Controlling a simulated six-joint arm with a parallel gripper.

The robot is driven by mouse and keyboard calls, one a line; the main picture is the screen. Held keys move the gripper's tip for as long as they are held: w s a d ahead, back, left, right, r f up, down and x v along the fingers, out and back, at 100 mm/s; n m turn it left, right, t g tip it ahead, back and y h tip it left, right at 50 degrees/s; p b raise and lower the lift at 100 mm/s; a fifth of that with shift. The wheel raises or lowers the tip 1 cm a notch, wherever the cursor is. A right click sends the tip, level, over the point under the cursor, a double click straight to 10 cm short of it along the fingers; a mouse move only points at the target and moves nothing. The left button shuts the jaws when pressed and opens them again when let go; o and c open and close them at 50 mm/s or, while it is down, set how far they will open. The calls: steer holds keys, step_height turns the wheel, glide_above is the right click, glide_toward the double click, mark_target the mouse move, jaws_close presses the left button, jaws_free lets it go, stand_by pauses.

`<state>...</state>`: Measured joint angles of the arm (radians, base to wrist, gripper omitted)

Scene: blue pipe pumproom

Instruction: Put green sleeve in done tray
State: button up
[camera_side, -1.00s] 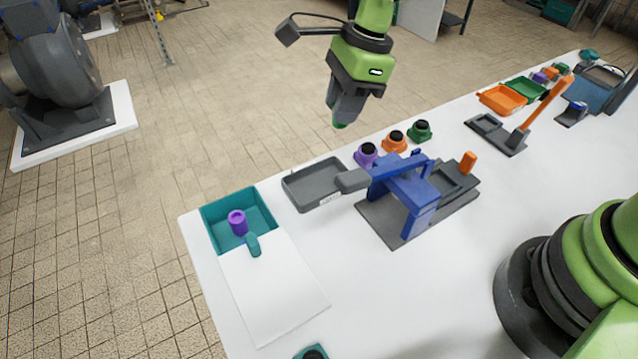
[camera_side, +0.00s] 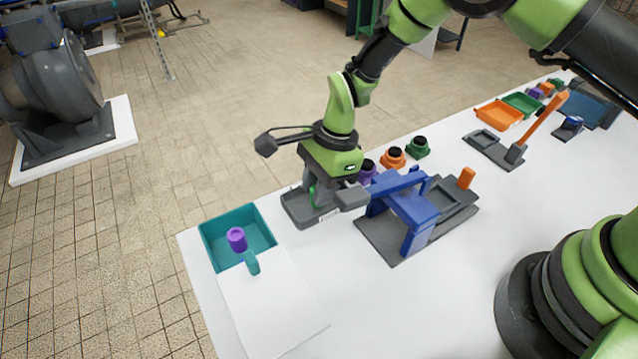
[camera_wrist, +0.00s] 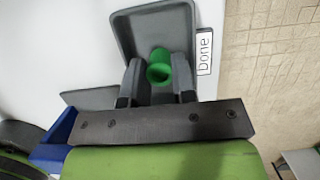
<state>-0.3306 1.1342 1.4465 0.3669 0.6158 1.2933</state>
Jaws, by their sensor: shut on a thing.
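The green sleeve (camera_wrist: 159,70) is a short open ring between my fingers in the wrist view; only a small green part (camera_side: 312,196) shows in the side view. My gripper (camera_side: 314,200) is shut on it. It is low over the grey done tray (camera_side: 296,208), with the fingertips within its outline. The tray also shows in the wrist view (camera_wrist: 125,32), with a "Done" label (camera_wrist: 204,52) beside its rim. I cannot tell whether the sleeve touches the tray floor.
A teal bin (camera_side: 212,238) holding a purple sleeve (camera_side: 237,239) stands left of the tray. A blue and grey fixture (camera_side: 407,210) stands close on the right. Purple, orange (camera_side: 392,158) and green (camera_side: 417,147) pieces stand behind. The white table front is clear.

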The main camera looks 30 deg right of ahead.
steer(key=o, duration=0.7)
steer(key=shift+f, duration=0.15)
steer(key=shift+c, duration=0.2)
steer(key=s+d+r+n+t, duration=0.1)
steer(key=s+d+r+n, duration=0.15)
steer(key=r, duration=0.65)
steer(key=s+d+r+n+t, duration=0.15)
steer(key=d+r, duration=0.25)
steer(key=r, duration=0.4)
steer(key=s+d+r+n+t, duration=0.1)
steer(key=s+d+r+n, duration=0.15)
steer(key=r, duration=0.65)
steer(key=s+d+r+n+t, duration=0.1)
steer(key=s+d+n+t, duration=0.1)
steer(key=s, duration=0.5)
steer(key=s+d+r+n+t+h, duration=0.1)
steer(key=s+d+r+n, duration=0.1)
steer(key=s+n, duration=0.3)
steer(key=shift+s+d+r+t, duration=0.25)
steer(key=shift+s+d+t, duration=0.15)
steer(key=shift+s, duration=0.8)
